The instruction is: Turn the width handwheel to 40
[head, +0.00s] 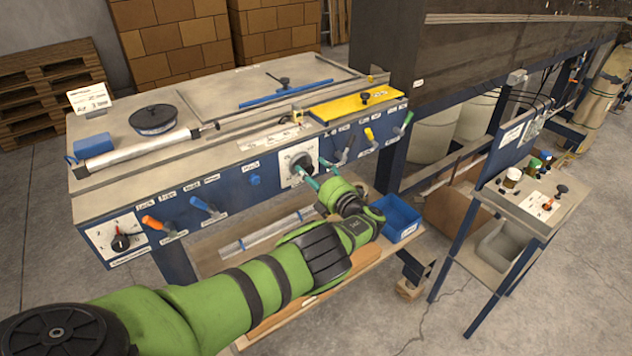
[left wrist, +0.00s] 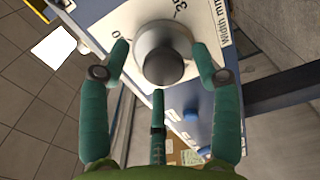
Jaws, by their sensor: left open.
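The width handwheel (head: 301,161) is a dark round knob on a white dial plate on the blue front panel of the bench. In the left wrist view it is a grey knob (left wrist: 163,58) beside printed dial numbers and the words "Width mm". My left gripper (head: 312,172) reaches it from the front. In the left wrist view its open green fingers (left wrist: 160,62) stand on both sides of the knob, with a third finger below. I cannot tell whether any finger touches the knob. The pointer setting cannot be read. My right gripper is in neither view.
Coloured levers (head: 370,136) sit close to the right of the handwheel. Orange and blue levers (head: 152,222) and a red-pointer selector (head: 121,243) are farther left. A blue bin (head: 398,218) stands on the lower shelf. A control stand (head: 530,195) is at right.

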